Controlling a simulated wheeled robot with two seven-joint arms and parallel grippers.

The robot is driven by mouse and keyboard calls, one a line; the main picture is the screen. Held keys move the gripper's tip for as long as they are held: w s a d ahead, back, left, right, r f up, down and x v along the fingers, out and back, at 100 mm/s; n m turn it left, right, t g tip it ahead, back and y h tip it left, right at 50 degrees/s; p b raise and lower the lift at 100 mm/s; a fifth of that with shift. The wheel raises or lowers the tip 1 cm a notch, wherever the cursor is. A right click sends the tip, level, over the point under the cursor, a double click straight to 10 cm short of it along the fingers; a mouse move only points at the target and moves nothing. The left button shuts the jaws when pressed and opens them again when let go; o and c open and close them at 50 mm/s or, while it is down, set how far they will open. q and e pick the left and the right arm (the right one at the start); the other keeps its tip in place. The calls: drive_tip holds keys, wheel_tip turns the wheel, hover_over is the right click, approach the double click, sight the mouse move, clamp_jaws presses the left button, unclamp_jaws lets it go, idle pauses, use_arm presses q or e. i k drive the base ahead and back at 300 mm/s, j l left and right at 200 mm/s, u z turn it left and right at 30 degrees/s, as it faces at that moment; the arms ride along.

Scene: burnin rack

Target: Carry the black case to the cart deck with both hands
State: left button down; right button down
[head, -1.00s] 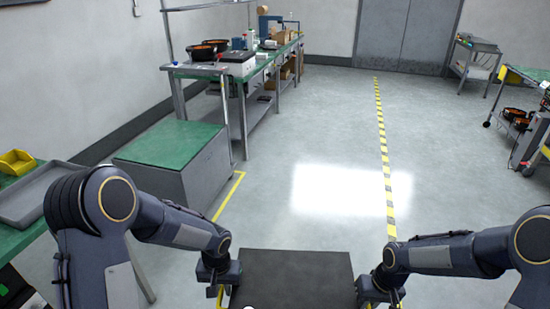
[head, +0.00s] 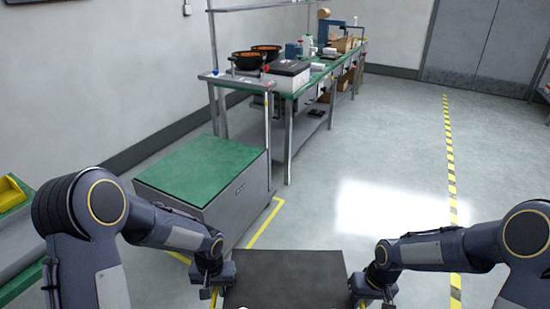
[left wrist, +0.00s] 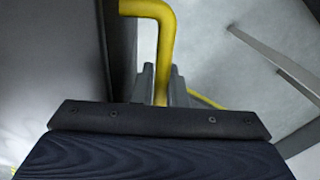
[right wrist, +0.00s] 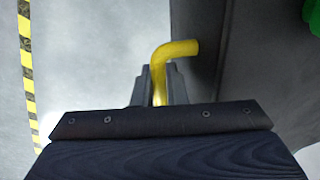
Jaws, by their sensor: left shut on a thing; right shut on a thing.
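The black case (head: 285,278) is held level in front of me, between my two grippers, at the bottom of the head view. My left gripper (head: 222,291) is shut on the yellow handle (left wrist: 160,40) at the case's left side. My right gripper (head: 360,291) is shut on the yellow handle (right wrist: 165,65) at its right side. The case's near edge is cut off by the frame. I cannot make out a cart deck for certain in the head view now.
A grey cabinet with a green top (head: 200,168) stands ahead left, inside yellow floor tape. Behind it is a long workbench (head: 290,85) with black bowls and boxes. A green table (head: 18,260) is at the left edge. Open floor (head: 390,150) lies ahead right, with a striped line (head: 450,160).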

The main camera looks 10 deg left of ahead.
sight(207, 176)
drive_tip(key=i, duration=0.7)
drive_tip(key=i+j+z, duration=0.15)
drive_tip(key=i, duration=0.5)
drive_tip(key=i+l+u, duration=0.1)
drive_tip(key=i, duration=0.5)
drive_tip(key=i+l, duration=0.25)
drive_tip(key=i, duration=0.35)
drive_tip(key=i+u, duration=0.15)
drive_tip(key=u, duration=0.35)
drive_tip(key=i+l+u, duration=0.1)
drive_tip(key=u, duration=0.35)
drive_tip(key=i+l+u, duration=0.15)
drive_tip(key=u, duration=0.35)
drive_tip(key=i+u, duration=0.7)
drive_tip(key=u, duration=0.2)
